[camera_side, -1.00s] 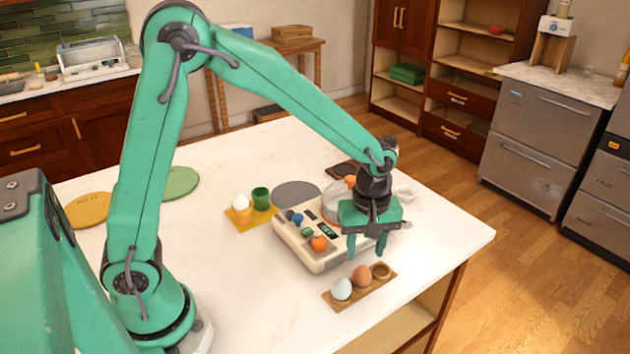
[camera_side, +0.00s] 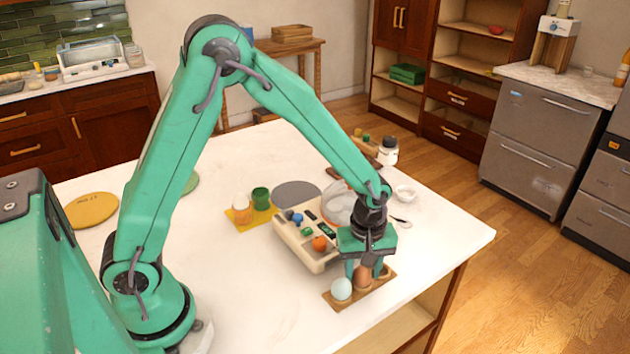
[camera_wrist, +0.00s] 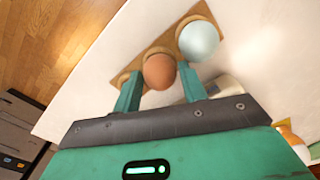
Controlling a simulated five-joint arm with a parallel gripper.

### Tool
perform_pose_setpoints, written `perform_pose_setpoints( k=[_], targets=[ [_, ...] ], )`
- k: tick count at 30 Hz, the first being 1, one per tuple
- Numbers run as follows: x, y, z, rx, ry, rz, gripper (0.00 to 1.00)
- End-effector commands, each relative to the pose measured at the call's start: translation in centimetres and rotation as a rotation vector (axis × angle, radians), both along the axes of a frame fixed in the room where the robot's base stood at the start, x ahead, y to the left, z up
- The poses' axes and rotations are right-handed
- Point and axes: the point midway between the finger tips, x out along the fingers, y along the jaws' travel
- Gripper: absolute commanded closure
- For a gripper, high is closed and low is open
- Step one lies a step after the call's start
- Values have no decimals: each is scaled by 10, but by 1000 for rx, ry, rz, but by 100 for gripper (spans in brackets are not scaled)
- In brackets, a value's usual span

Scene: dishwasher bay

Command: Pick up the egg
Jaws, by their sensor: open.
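A brown egg (camera_side: 362,279) stands in the middle hollow of a wooden egg holder (camera_side: 331,303). A pale blue egg (camera_side: 341,289) stands in the hollow beside it. The hollow at the holder's other end looks empty in the wrist view. My gripper (camera_side: 367,267) points down over the holder and is open. In the wrist view the brown egg (camera_wrist: 159,71) shows between the two fingers, with the pale blue egg (camera_wrist: 199,40) outside the right finger. I cannot tell whether a finger touches the brown egg. A white egg (camera_side: 240,200) sits in an orange cup.
A cream device with coloured knobs (camera_side: 303,252) and a clear bowl (camera_side: 338,207) stand just behind my gripper. A green cup (camera_side: 261,198) is on a yellow mat. The counter's front edge (camera_side: 433,277) runs close to the holder. The counter left of the holder is clear.

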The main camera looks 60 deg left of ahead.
Motion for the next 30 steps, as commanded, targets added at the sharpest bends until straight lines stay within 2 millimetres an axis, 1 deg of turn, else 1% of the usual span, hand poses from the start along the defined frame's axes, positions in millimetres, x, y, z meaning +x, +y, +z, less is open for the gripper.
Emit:
perform_pose_setpoints(
  k=[1, 5, 20, 22, 30],
  targets=[
    [0, 0, -5, 0, 2, 0, 58],
    [0, 0, -10, 0, 1, 0, 58],
    [0, 0, -10, 0, 0, 0, 58],
    [0, 0, -10, 0, 0, 0, 70],
    [0, 0, -10, 0, -1, 0, 70]
  ],
)
